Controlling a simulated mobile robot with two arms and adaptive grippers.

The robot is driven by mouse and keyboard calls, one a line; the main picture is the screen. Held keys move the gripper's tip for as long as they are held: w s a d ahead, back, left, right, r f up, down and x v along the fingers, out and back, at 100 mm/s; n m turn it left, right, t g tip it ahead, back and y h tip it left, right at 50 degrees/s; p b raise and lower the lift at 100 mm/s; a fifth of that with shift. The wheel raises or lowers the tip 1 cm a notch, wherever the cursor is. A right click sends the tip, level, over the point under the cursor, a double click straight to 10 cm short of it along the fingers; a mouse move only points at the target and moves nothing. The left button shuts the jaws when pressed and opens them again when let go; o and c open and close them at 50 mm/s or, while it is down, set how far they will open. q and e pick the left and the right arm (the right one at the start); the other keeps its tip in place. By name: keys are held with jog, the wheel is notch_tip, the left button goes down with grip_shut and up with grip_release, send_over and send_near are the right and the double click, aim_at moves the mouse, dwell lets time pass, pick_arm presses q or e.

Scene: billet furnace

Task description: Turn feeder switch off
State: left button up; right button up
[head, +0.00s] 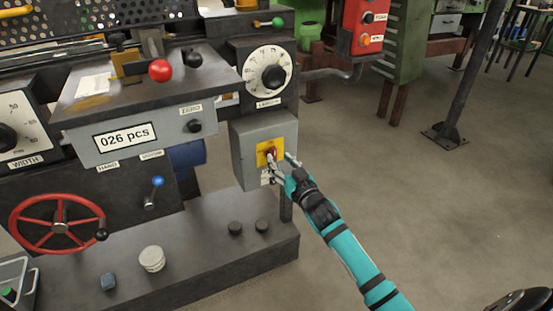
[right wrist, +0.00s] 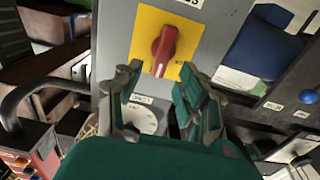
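The feeder switch is a red rotary knob (head: 272,154) on a yellow plate (head: 262,147), on the front of a grey box (head: 250,137). In the right wrist view the red knob (right wrist: 163,51) stands nearly upright in the picture, slightly tilted, on its yellow plate (right wrist: 146,24). My right gripper (head: 281,166) is at the switch, its fingertips close to the plate. In the wrist view the right gripper (right wrist: 157,72) is open, with the knob just beyond and between its fingertips. I cannot tell whether a finger touches it.
A dial (head: 268,73) is above the switch box. A counter panel (head: 122,138) reading "026 pcs" and a red handwheel (head: 57,224) are to the left. A red control box (head: 366,28) is behind. Open floor (head: 440,200) lies to the right.

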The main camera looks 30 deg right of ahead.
aim_at(275, 154)
pick_arm(q)
jog(key=shift+v, duration=1.1)
pick_arm(e)
jog(key=shift+w, duration=1.6)
pick_arm(q)
jog(key=shift+w, duration=0.15)
pick_arm(e)
grip_shut()
